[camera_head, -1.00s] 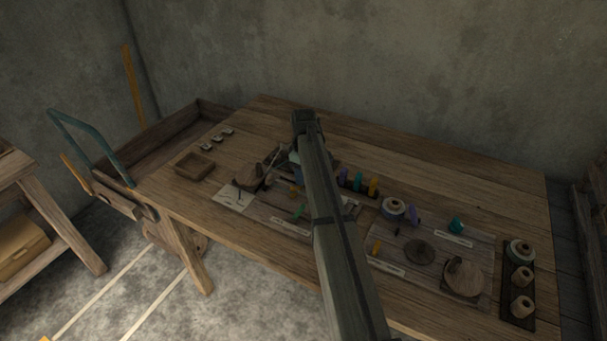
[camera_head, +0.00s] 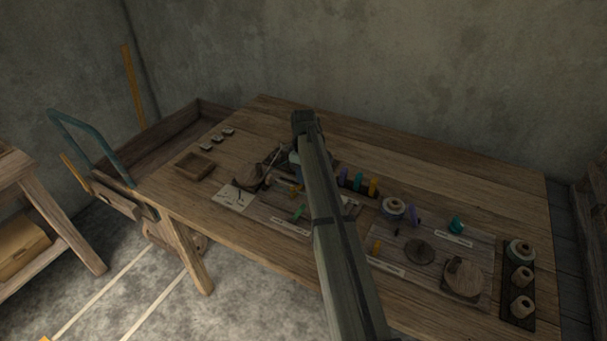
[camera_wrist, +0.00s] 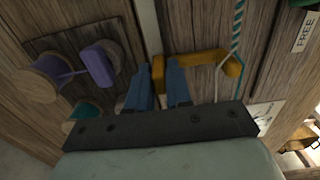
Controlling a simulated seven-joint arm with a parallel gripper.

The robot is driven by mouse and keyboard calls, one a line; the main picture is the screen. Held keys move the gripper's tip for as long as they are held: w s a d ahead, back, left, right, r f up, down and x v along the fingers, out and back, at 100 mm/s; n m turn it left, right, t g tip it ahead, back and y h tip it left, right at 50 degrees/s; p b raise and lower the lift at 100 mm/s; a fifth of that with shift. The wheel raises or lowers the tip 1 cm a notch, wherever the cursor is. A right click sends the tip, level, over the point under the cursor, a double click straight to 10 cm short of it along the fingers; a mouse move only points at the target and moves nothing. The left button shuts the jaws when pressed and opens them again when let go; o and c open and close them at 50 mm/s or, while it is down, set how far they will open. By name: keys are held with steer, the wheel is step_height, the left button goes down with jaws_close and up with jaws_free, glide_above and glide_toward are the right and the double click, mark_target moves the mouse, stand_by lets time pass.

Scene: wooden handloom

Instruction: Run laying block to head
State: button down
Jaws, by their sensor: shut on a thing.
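In the wrist view the two blue fingers of my gripper (camera_wrist: 160,80) are closed on the upright end of a yellow-orange bracket (camera_wrist: 200,58), which may be the laying block. Its bar runs right and its far end meets a twisted teal-and-white cord (camera_wrist: 238,30). I cannot tell if the cord passes through it or only beside it. In the head view my arm covers most of the gripper, and the held piece is hidden or too small to make out. The head is not clearly identifiable.
In the wrist view a purple block (camera_wrist: 98,66) tied to a spool (camera_wrist: 40,78) lies left of the fingers. A "FREE" label (camera_wrist: 303,32) is at upper right. In the head view, a wooden tray (camera_head: 194,166) stands at left and several cones and spools (camera_head: 521,278) at right.

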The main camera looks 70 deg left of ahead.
steer(key=s+a, duration=0.5)
steer(key=shift+s+a, duration=0.15)
steer(key=shift+a, duration=0.05)
steer(key=c, duration=1.3)
jaws_free()
steer(key=shift+s, duration=0.1)
steer(key=shift+c, duration=0.2)
steer(key=shift+o, duration=1.1)
steer(key=shift+r, duration=0.1)
step_height(320, 180, up, 14)
steer(key=shift+f, duration=0.2)
